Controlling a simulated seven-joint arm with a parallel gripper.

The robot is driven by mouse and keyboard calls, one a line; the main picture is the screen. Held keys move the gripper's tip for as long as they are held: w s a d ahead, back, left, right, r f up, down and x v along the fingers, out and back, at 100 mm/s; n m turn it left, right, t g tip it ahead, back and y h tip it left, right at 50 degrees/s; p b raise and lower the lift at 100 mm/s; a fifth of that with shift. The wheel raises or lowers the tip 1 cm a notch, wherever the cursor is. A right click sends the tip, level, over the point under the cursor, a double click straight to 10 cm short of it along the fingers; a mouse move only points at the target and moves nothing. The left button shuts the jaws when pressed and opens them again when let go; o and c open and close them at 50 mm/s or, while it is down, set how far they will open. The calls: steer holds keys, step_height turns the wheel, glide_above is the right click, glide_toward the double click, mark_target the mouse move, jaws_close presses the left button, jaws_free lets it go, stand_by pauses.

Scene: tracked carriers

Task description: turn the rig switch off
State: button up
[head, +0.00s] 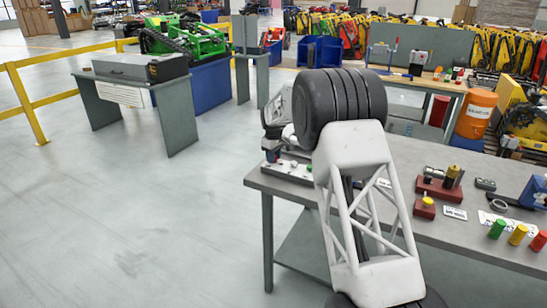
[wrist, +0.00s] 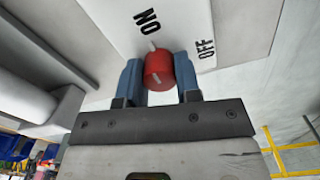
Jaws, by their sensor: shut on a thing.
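In the wrist view, a red rotary knob (wrist: 158,72) stands on a pale panel (wrist: 235,25) with black ON and OFF lettering. ON is above the knob in the picture and OFF is to its right. A pale mark shows on the knob and another at its ON side; I cannot tell its exact setting. My gripper (wrist: 159,76) has its two blue fingers closed on either side of the knob, gripping it. In the head view my own arm hides the gripper and the knob.
In the head view, the grey bench (head: 460,235) carries red blocks with fittings (head: 438,190) and green, yellow and red cylinders (head: 518,234) to the right of my arm. A grey case (head: 140,67) lies on another table at the left. The floor at the left is clear.

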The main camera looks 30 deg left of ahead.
steer(key=shift+r+m, duration=0.1)
steer(key=shift+m, duration=0.2)
steer(key=m, duration=0.3)
steer(key=shift+m, duration=0.3)
steer(key=m, duration=0.4)
steer(key=shift+m, duration=0.3)
steer(key=m, duration=0.9)
steer(key=shift+w, duration=0.1)
steer(key=o, duration=0.9)
steer(key=shift+r, duration=0.1)
